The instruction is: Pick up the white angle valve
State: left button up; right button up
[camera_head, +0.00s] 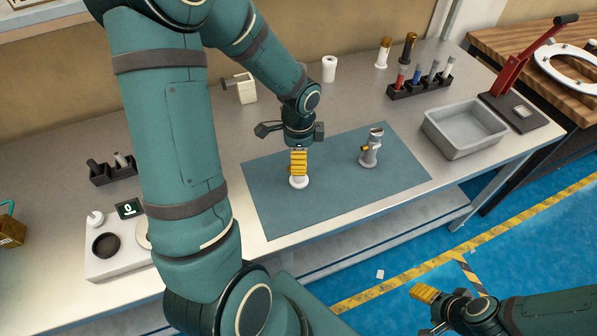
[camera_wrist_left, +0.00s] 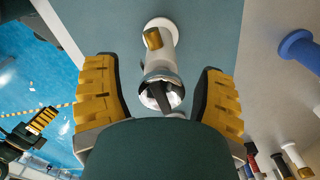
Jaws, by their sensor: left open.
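The white angle valve stands on the blue-grey mat (camera_head: 330,205). In the head view only its white round foot (camera_head: 299,182) shows, below my left gripper (camera_head: 299,163), which hides the rest. In the left wrist view the valve (camera_wrist_left: 161,55) has a white body, a brass side outlet and a chrome top. It lies between the two yellow fingers of my left gripper (camera_wrist_left: 158,78), which is open, with a visible gap on each side. My right gripper (camera_head: 428,308) is at the lower right, away from the valve; its finger opening is unclear.
A second, metallic valve (camera_head: 371,148) stands on the mat to the right. A grey tray (camera_head: 463,127), a rack of coloured parts (camera_head: 420,83) and a red lever press (camera_head: 520,65) are farther right. A white scale (camera_head: 120,250) stands at left. The mat's front is clear.

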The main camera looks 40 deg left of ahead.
pick_arm(q)
notch_tip(320, 180, down, 3)
jog(key=shift+a+r, duration=0.1)
jog(key=shift+r, duration=0.1)
grip_shut()
jog(key=shift+r, duration=0.1)
